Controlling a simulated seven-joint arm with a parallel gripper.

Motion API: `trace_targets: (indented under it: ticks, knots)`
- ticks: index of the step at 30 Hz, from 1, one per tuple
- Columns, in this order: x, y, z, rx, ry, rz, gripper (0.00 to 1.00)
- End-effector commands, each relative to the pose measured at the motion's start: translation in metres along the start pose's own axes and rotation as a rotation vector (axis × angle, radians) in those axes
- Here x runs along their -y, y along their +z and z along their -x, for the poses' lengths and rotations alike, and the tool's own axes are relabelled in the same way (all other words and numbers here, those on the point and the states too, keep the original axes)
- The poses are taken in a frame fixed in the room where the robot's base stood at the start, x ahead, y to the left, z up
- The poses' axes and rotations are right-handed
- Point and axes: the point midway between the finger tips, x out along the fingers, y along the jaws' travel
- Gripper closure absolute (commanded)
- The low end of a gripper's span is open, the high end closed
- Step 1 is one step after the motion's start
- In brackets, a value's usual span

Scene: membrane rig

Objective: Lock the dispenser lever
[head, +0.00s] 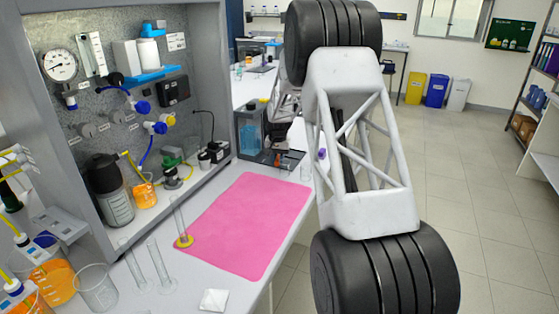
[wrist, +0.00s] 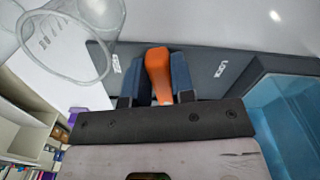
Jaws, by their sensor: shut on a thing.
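The orange lever (wrist: 158,72) stands between the two dark fingers of my gripper (wrist: 158,85) in the wrist view, and the gripper is shut on it. The lever rises from a dark grey plate (wrist: 206,74). A white label that reads LOCK is on the plate to the right of the lever; a second label to the left is too small to read. The lever lies between the two labels. In the head view, the dispenser with its blue tank (head: 249,134) stands at the bench's far end; my arm hides much of the area beside it.
A clear beaker (wrist: 70,38) is close at upper left in the wrist view, and a translucent blue container (wrist: 292,112) is at right. In the head view, a pink mat (head: 245,225) lies bare on the bench, with a glass cylinder (head: 181,225) at its left edge.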

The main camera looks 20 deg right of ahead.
Motion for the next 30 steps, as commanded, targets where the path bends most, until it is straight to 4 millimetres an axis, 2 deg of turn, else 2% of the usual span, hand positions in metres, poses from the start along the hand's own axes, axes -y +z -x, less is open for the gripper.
trace_targets:
  ticks: [18,30]
  knots:
    - [0.025,-0.007,0.001,-0.002,-0.001,-0.563,1.00]
    - [0.032,-0.013,0.001,-0.001,-0.001,-0.768,1.00]
